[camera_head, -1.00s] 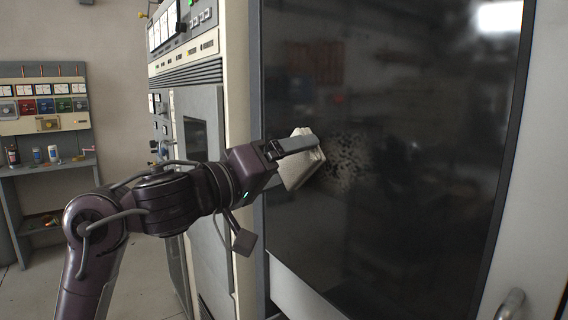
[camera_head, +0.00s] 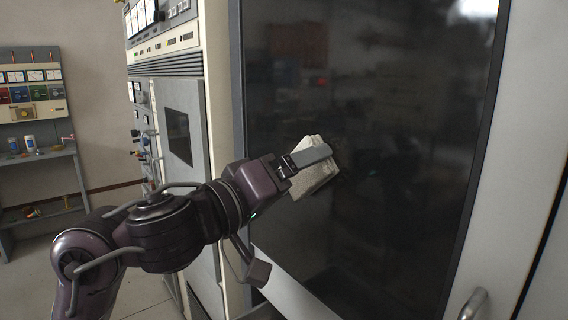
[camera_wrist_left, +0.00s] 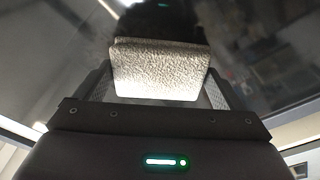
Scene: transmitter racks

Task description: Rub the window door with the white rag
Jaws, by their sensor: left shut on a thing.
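The window door (camera_head: 400,110) is a large dark glossy pane in a pale frame, filling the middle and right of the head view. My left gripper (camera_head: 311,157) is shut on the white rag (camera_head: 315,178), a thick folded pad, held at the pane. In the left wrist view the rag (camera_wrist_left: 158,72) sits between the two fingers, with the dark glass beyond it. The rag seems to touch the glass. A small dark smudge (camera_head: 341,156) shows beside the rag's right edge; the rag and fingers may hide more of it. My right gripper is not in view.
A metal door handle (camera_head: 473,302) sits low at the right on the pale frame. A rack with meters and switches (camera_head: 165,60) stands left of the door. A bench with coloured panels (camera_head: 35,150) stands at the far left. Open floor lies between.

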